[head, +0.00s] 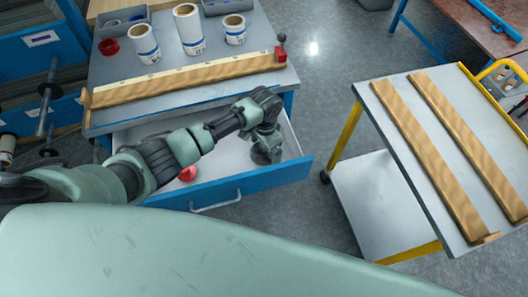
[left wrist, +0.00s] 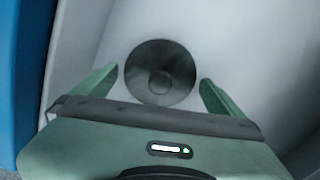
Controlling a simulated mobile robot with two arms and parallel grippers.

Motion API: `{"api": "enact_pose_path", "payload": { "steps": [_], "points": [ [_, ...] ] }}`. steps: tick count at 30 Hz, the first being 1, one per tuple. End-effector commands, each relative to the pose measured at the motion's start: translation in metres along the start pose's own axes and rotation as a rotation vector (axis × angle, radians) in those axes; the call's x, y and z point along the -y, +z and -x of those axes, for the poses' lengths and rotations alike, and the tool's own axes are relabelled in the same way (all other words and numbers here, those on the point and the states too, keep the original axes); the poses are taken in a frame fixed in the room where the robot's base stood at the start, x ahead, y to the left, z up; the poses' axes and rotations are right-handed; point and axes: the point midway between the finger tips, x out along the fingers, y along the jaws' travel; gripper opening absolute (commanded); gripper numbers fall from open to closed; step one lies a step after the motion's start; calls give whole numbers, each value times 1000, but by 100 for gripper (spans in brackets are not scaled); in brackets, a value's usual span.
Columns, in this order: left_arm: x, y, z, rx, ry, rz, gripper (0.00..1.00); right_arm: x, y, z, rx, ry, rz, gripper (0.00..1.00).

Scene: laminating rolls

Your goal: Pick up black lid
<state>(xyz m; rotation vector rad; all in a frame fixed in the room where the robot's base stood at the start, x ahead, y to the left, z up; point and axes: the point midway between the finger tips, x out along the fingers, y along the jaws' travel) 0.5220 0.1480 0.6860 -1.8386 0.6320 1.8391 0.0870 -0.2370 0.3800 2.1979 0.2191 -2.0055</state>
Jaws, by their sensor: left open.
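The black lid (left wrist: 160,72) is a round dark disc with a raised centre. It lies on the pale floor of the pulled-out drawer (head: 215,190). My left gripper (left wrist: 158,78) is open, with one green finger on each side of the lid and nothing held. Whether the fingers are down at the lid's height I cannot tell. In the head view my left gripper (head: 266,146) points down into the right part of the drawer, and the lid is hard to tell from it there. My right gripper is not in view.
A red lid (head: 188,174) lies in the drawer left of my gripper. The drawer's blue front (head: 240,185) and side walls surround it. Above, the table holds white rolls (head: 188,28) and a wooden bar (head: 185,78). A cart with wooden planks (head: 415,150) stands at right.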

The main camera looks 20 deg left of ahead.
Motion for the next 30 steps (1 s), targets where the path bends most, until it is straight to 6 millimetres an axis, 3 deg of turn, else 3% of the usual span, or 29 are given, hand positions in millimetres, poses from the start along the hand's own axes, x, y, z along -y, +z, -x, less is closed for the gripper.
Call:
{"api": "enact_pose_path", "payload": {
  "steps": [2,8,21,26,30],
  "points": [
    [0,0,0,0,0,0,100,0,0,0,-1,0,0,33],
    [0,0,0,0,0,0,44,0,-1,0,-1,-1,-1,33],
    [0,-1,12,-2,0,0,43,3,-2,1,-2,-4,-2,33],
    [0,-2,41,-5,0,-2,43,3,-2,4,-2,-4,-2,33],
    [1,-2,82,-7,-2,-2,43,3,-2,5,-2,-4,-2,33]
  ]
}}
